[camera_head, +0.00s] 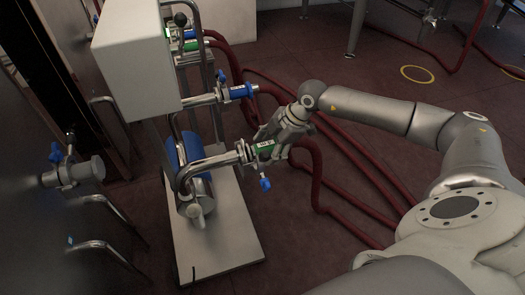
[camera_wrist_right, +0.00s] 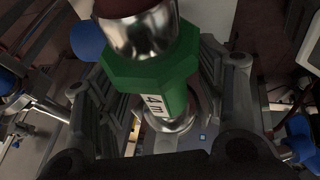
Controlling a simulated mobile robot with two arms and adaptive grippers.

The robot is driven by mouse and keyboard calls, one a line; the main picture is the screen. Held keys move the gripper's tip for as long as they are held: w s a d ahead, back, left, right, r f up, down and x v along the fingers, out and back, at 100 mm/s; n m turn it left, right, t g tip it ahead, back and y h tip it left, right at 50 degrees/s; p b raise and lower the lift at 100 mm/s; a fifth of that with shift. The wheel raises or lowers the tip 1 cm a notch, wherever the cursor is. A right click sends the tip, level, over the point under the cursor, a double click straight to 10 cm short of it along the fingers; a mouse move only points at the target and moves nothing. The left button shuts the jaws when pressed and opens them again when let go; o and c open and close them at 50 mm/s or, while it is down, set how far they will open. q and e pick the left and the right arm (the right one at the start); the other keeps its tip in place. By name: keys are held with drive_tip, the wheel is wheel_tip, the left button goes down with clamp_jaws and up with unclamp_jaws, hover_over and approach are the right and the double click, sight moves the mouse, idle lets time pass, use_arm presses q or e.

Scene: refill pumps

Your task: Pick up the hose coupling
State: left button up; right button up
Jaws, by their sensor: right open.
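The hose coupling (camera_head: 264,145) is a green fitting with a white label, at the end of a metal pipe on the pump cart. A dark red hose runs off behind it. My right gripper (camera_head: 275,143) is at the coupling, reaching in from the right. In the right wrist view the green coupling (camera_wrist_right: 148,75) lies between the two open fingers, one on each side, with its metal collar toward the top. Whether the fingers touch it cannot be told. My left gripper is not in view.
A blue-handled valve (camera_head: 236,92) sits just behind the coupling, and a small blue handle (camera_head: 265,184) hangs below it. The white cart base (camera_head: 225,235) lies underneath. Red hoses (camera_head: 345,165) run across the floor. A grey tank with a valve (camera_head: 75,172) stands at left.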

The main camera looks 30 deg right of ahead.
drive_tip(key=shift+f, duration=0.15)
drive_tip(key=shift+c, duration=0.4)
clamp_jaws()
